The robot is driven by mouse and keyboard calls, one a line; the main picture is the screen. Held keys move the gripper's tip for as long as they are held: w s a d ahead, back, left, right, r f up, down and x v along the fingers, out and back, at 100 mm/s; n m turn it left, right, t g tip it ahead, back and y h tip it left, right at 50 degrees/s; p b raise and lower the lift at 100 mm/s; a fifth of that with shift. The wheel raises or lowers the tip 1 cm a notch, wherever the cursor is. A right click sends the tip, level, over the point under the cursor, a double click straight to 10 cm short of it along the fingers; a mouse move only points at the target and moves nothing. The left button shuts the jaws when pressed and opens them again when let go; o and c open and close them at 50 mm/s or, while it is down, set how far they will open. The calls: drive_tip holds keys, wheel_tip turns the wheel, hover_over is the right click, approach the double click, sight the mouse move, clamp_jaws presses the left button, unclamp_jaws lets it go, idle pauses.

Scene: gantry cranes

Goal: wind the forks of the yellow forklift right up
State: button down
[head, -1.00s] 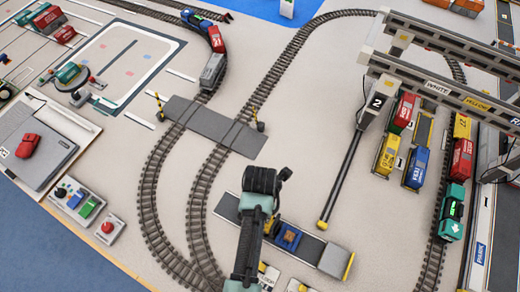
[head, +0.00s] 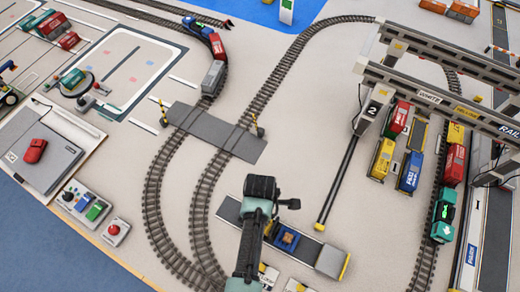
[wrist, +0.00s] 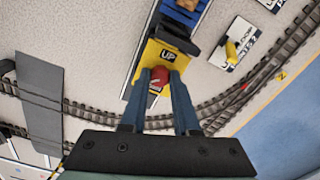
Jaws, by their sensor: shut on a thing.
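In the wrist view a yellow body (wrist: 151,60) with a black plate marked "UP" lies under my gripper (wrist: 160,80); I take it to be the yellow forklift. A red knob (wrist: 162,74) sits on it between my fingertips, and the fingers are shut on it. Beyond the yellow body is a dark upright part (wrist: 176,36), then a blue surface with a brown load (wrist: 187,4). The forks cannot be made out clearly. In the head view my arm hides the forklift and the gripper; the blue piece with its brown load (head: 286,239) shows just right of the arm.
A small plate with a yellow lever (wrist: 232,50) stands right of the forklift in the wrist view. Curved rail track (head: 155,200) runs left of my arm. Gantry cranes (head: 440,100) and wagons stand at the right. A button panel (head: 85,205) is at the left.

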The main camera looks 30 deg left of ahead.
drive_tip(key=m+p, duration=0.1)
drive_tip(key=m, duration=0.2)
drive_tip(key=shift+r+m, duration=0.15)
drive_tip(key=shift+m, duration=0.25)
drive_tip(key=m, duration=0.3)
drive_tip(key=shift+m+p, duration=0.3)
drive_tip(key=shift+p, duration=0.1)
drive_tip(key=m+p, duration=0.1)
drive_tip(key=m, duration=1.1)
drive_tip(key=shift+a+m, duration=0.1)
drive_tip(key=shift+m, duration=0.2)
drive_tip(key=m+p, duration=0.1)
drive_tip(key=m, duration=0.5)
drive_tip(key=c, duration=0.6)
unclamp_jaws()
drive_tip(key=shift+c, duration=0.2)
